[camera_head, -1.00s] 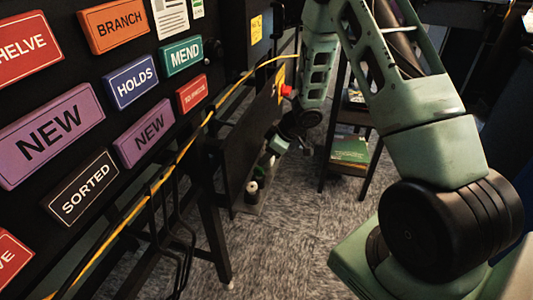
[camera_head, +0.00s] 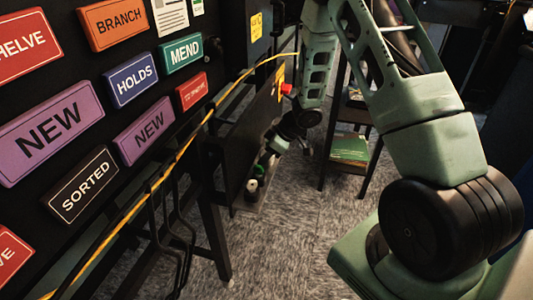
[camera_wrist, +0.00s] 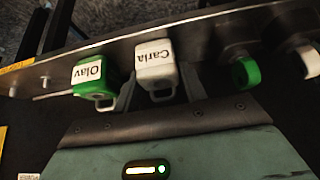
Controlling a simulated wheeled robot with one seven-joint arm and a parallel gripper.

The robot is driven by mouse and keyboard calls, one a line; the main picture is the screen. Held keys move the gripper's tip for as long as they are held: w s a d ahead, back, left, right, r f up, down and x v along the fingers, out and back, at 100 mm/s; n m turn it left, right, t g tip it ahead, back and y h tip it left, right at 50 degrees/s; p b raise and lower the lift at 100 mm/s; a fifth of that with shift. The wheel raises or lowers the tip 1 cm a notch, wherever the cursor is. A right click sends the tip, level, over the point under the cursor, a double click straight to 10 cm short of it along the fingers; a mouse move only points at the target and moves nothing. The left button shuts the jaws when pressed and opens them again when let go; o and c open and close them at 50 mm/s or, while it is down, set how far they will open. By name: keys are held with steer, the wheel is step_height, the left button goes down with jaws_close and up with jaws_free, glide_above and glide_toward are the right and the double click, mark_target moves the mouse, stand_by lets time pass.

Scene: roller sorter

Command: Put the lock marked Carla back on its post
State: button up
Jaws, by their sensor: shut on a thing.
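The white lock marked Carla (camera_wrist: 155,63) is in the middle of the wrist view, its label upside down. My gripper (camera_wrist: 159,92) is shut on it, with one grey finger on each side. The lock is in front of a long metal rail (camera_wrist: 215,38); I cannot tell whether its shackle is around a post. A green lock marked Olav (camera_wrist: 92,76) is close to its left. Bare posts (camera_wrist: 45,82) stick out of the rail at the far left. In the head view my gripper (camera_head: 274,148) is small beside the dark panel, and the Carla lock is not clear.
A green round piece (camera_wrist: 245,72) and a white one (camera_wrist: 307,60) are on the rail to the right. In the head view, a black sign board (camera_head: 140,85) fills the left. A dark shelf stand (camera_head: 350,150) is behind my arm.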

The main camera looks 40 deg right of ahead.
steer(key=o, duration=1.2)
steer(key=shift+c, duration=0.2)
steer(key=p+v, duration=0.6)
steer(key=v, duration=1.1)
steer(key=shift+r+p, duration=0.15)
steer(key=shift+p, duration=0.15)
steer(key=shift+d, duration=0.1)
